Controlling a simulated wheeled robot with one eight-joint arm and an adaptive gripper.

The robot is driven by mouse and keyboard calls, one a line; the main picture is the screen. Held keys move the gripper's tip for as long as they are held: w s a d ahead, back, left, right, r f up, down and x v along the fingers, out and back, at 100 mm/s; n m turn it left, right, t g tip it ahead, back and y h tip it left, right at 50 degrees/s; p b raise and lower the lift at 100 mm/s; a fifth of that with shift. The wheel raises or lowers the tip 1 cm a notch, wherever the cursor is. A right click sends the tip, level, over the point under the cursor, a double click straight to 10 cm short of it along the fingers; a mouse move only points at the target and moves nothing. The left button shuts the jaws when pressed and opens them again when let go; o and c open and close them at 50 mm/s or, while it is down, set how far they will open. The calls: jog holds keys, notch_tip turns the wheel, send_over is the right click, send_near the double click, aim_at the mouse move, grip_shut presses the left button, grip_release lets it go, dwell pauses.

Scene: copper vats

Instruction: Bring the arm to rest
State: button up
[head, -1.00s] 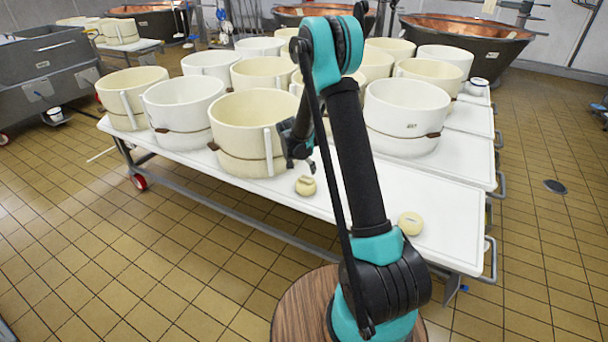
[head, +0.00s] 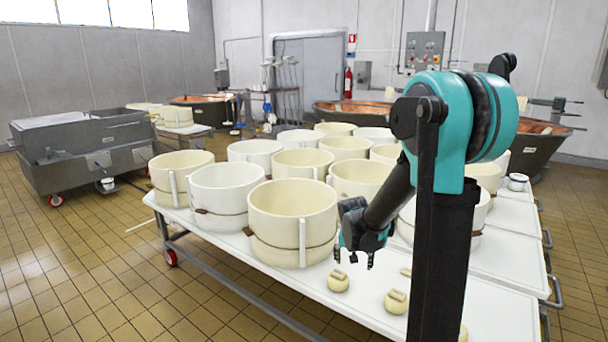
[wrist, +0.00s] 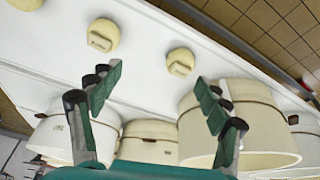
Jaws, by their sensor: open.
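My gripper (head: 360,250) hangs above the front part of the white table (head: 310,283), beside a large cream tub (head: 292,215). In the wrist view its two fingers (wrist: 157,84) are spread apart with nothing between them. A small round pale cheese-like piece (head: 338,281) lies on the table just below and left of the gripper. A second one (head: 396,300) lies nearer, to the right. The wrist view shows two such pieces (wrist: 103,34) (wrist: 180,61) beyond the fingertips, apart from them. My upper arm hides part of the table's right side.
Several cream and white tubs (head: 222,190) crowd the table behind and left of the gripper. Copper vats (head: 352,116) stand at the back, and a grey steel trough (head: 85,150) at the left. The tiled floor (head: 120,275) at front left is clear.

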jog(key=s+d+n+y, duration=0.1)
jog(key=s+n, duration=0.3)
jog(key=s, duration=1.8)
jog(key=shift+s+d+f, duration=0.3)
jog(key=shift+d, duration=0.4)
